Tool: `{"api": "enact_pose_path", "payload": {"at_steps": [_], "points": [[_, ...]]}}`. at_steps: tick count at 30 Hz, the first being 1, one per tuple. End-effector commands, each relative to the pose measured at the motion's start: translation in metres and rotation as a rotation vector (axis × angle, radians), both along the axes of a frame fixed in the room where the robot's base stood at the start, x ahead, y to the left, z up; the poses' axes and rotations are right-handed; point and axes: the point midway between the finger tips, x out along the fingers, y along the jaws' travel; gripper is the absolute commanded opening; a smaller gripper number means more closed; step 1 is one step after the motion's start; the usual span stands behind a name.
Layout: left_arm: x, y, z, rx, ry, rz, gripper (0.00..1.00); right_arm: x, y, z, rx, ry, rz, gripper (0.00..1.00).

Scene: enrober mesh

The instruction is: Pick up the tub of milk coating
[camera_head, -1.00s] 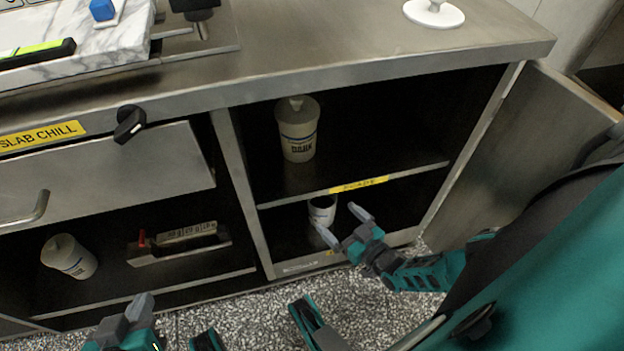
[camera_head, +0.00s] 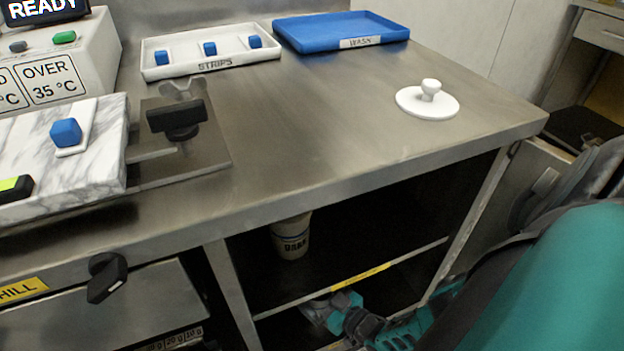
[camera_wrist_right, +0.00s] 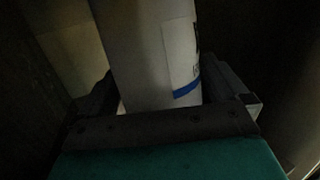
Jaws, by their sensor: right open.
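A pale tub (camera_wrist_right: 150,50) with a white label and a blue stripe fills the middle of the right wrist view; its lettering is cut off and I cannot read a name. My right gripper (camera_wrist_right: 160,95) is open, with a finger on either side of this tub. In the head view my right gripper (camera_head: 322,306) reaches into the lower shelf of the open cabinet, under the yellow shelf label, and the tub there is mostly hidden. A tub marked DARK (camera_head: 291,238) stands on the upper shelf. My left gripper is out of view.
The shelf edge (camera_head: 360,277) runs just above my right gripper. A white knobbed lid (camera_head: 427,103) lies on the steel counter, with a STRIPS tray (camera_head: 212,60) and a blue WASH tray (camera_head: 340,33) behind. The cabinet's open door is on the right.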

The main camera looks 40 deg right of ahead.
Motion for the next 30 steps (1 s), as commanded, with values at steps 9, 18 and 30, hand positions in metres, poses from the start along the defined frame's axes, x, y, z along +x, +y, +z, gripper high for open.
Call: {"api": "enact_pose_path", "payload": {"at_steps": [9,18,30], "points": [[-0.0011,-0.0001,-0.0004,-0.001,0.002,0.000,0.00,0.0002,0.0000,0.0002,0.000,0.000,0.000,0.84],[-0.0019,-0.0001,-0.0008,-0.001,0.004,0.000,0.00,0.0002,0.0000,0.0002,0.000,0.000,0.000,0.55],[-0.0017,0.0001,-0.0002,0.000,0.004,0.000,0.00,0.0011,0.0000,0.0013,0.000,-0.003,-0.001,0.31]]}}
